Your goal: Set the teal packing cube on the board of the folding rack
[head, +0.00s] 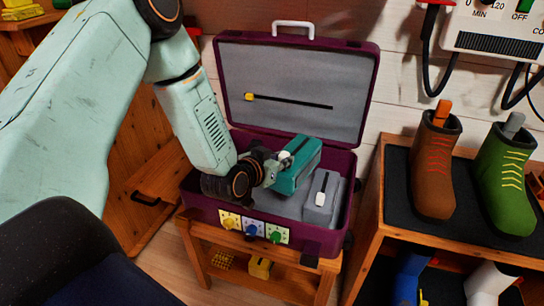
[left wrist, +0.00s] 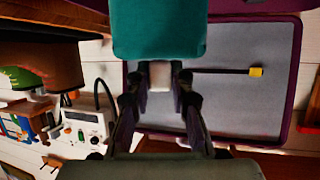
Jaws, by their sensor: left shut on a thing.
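The teal packing cube (head: 298,166) is at the open purple suitcase (head: 300,238), over its back part; I cannot tell whether it touches the bottom. My left gripper (head: 279,165) reaches in from the left and is shut on the cube's pale tab. In the left wrist view, the teal packing cube (left wrist: 160,30) fills the top middle, with its tab between the fingertips of the left gripper (left wrist: 160,78). A wooden stand (head: 200,240) bears the suitcase; no separate folding rack is clearly in view. My right gripper is not in view.
A grey packing cube (head: 323,198) with a white tab lies in the suitcase, right of the teal one. The suitcase lid (head: 295,90) stands open behind. A wooden cabinet (head: 145,150) is left.

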